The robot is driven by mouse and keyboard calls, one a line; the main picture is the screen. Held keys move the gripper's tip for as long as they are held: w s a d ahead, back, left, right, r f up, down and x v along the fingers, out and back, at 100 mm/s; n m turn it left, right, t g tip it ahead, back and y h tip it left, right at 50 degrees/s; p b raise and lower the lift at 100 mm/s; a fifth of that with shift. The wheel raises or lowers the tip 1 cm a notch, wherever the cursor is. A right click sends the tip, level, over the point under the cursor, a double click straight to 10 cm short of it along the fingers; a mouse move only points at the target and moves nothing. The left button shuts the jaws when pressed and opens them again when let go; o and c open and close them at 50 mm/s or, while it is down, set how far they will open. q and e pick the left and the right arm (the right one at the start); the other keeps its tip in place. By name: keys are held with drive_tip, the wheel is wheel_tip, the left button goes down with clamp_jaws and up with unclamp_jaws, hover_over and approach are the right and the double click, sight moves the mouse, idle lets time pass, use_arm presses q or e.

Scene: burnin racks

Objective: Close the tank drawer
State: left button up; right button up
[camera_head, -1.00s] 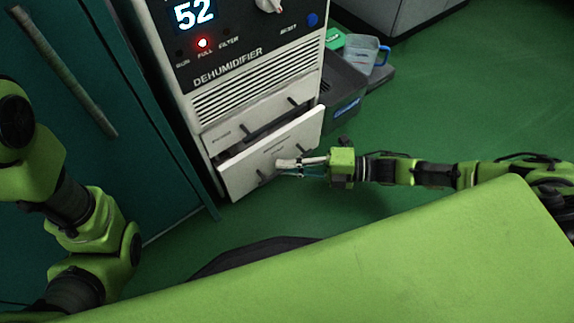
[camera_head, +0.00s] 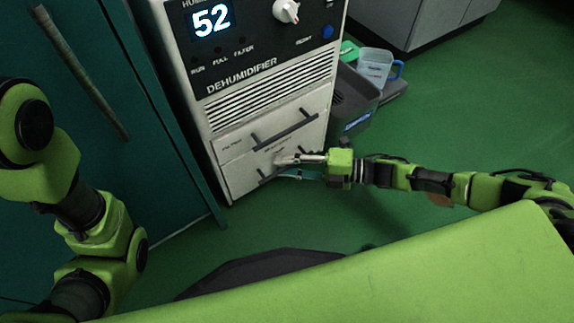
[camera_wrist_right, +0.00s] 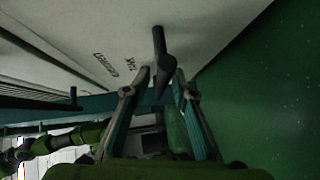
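The tank drawer (camera_head: 238,181) is the lower white panel of the dehumidifier (camera_head: 250,95); its front looks flush with the cabinet below the upper panel. My right gripper (camera_head: 283,167) is in front of it and hides part of its face and dark handle. In the right wrist view the gripper (camera_wrist_right: 160,90) has its fingers apart, with a dark handle bar (camera_wrist_right: 158,42) showing between or just beyond the tips. I cannot tell whether they touch it. My left arm shows at the left, but its gripper is out of view.
A teal cabinet (camera_head: 125,120) with a long handle stands left of the dehumidifier. At its right are a dark grey bin (camera_head: 352,98) and a clear jug (camera_head: 374,66) with a blue handle. Green floor lies open to the right.

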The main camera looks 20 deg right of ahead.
drive_tip(key=v, duration=1.2)
drive_tip(key=shift+d, duration=0.15)
